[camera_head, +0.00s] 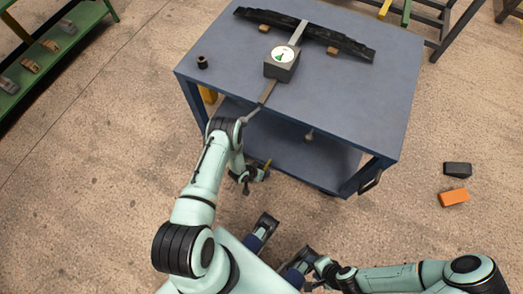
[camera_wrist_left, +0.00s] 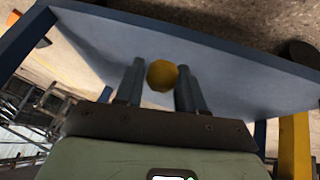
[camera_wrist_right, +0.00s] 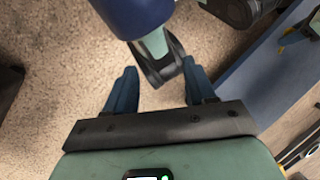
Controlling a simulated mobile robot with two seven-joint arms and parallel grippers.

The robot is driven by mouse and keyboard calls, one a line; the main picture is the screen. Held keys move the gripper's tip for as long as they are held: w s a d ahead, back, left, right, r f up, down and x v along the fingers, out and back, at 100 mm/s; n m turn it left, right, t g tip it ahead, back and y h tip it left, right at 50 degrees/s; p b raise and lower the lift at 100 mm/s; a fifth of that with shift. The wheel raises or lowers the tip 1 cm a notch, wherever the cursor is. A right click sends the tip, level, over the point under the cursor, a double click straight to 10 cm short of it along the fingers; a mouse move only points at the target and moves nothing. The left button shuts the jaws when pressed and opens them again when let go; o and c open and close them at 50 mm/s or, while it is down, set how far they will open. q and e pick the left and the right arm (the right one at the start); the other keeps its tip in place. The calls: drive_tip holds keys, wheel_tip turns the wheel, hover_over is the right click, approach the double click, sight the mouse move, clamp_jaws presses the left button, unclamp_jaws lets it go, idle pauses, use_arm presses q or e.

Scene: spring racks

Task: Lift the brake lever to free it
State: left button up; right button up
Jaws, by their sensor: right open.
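The yellow knob (camera_wrist_left: 162,75), which looks like the end of the brake lever, is between my left fingers in the left wrist view. My left gripper (camera_wrist_left: 160,85) appears closed around it, with the fingers on either side. In the head view my left gripper (camera_head: 254,172) is low at the near edge of the blue cart (camera_head: 340,85), beside its lower shelf (camera_head: 318,160). The rest of the lever is hidden. My right gripper (camera_head: 309,269) is open and empty, low near my base. It also shows in the right wrist view (camera_wrist_right: 160,85).
The cart top holds a dark curved spring pack, a box with a round dial (camera_head: 282,62) and a small black cylinder (camera_head: 202,62). A black block (camera_head: 457,169) and an orange block (camera_head: 453,197) lie on the floor at right. A green rack (camera_head: 50,60) stands at left.

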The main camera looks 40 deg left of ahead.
use_arm(q)
drive_tip(key=shift+o, duration=0.8)
drive_tip(key=shift+w, duration=0.1)
drive_tip(key=p+v, duration=0.2)
drive_tip(key=v, duration=1.1)
drive_tip(key=shift+r+p, duration=0.2)
drive_tip(key=shift+p, duration=0.15)
drive_tip(key=s+d+r+n+g+h+p, duration=0.1)
drive_tip(key=s+d+r+g+p, duration=0.2)
drive_tip(key=s+d+r, duration=0.3)
drive_tip(key=s+d+r+n+g+p, duration=0.1)
drive_tip(key=s+d+r+g+p, duration=0.3)
drive_tip(key=d+r, duration=0.5)
drive_tip(key=shift+s+d+r+h+p, duration=0.35)
drive_tip(key=shift+s+d+p, duration=0.2)
drive_tip(key=shift+s+d, duration=0.4)
drive_tip(key=shift+s+a, duration=0.1)
drive_tip(key=shift+a, duration=0.05)
